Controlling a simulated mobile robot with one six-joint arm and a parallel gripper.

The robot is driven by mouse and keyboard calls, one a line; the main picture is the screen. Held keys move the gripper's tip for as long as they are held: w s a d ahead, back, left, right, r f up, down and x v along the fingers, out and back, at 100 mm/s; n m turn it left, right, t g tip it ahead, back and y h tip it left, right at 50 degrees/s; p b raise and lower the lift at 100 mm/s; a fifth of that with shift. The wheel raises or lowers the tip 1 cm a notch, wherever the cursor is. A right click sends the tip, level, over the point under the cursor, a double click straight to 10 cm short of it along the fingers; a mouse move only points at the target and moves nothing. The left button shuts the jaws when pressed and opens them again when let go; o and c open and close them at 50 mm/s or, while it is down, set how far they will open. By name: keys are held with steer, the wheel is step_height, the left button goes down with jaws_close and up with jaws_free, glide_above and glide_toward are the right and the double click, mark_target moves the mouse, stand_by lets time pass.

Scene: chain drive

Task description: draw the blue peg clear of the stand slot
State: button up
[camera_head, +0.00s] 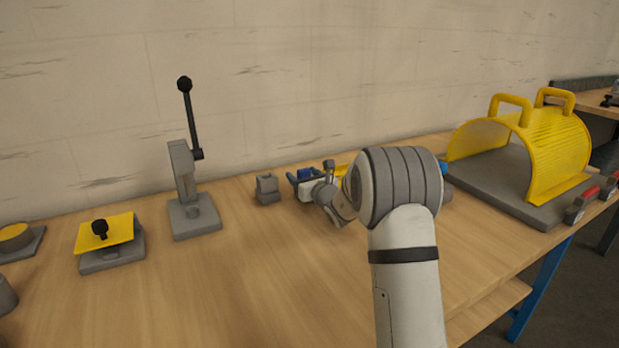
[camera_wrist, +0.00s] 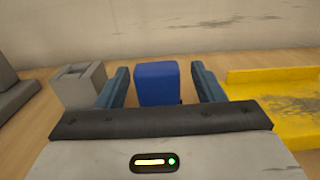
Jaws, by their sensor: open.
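The blue peg (camera_wrist: 157,84) shows as an upright blue block in the wrist view, between the two fingers of my gripper (camera_wrist: 160,69). Gaps show on both sides of it, so the fingers are open around it and not pressing on it. In the head view the peg (camera_head: 306,173) is a small blue patch at my gripper (camera_head: 307,176), past my wrist. The peg's lower part is hidden behind the gripper body. I cannot see a stand slot under it, nor tell how deep the peg sits.
A grey block with a recess in its top (camera_wrist: 80,86) stands just left of my gripper. A yellow tray-like part (camera_wrist: 280,120) lies close on the right. A lever press (camera_head: 190,200) stands further left, a yellow guard (camera_head: 545,150) right. The wooden table (camera_head: 200,290) is clear in front.

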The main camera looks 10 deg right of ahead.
steer(key=shift+c, duration=0.2)
steer(key=c, duration=1.1)
steer(key=shift+o, duration=0.2)
steer(key=shift+r+p, duration=1.9)
steer(key=shift+r, duration=2.7)
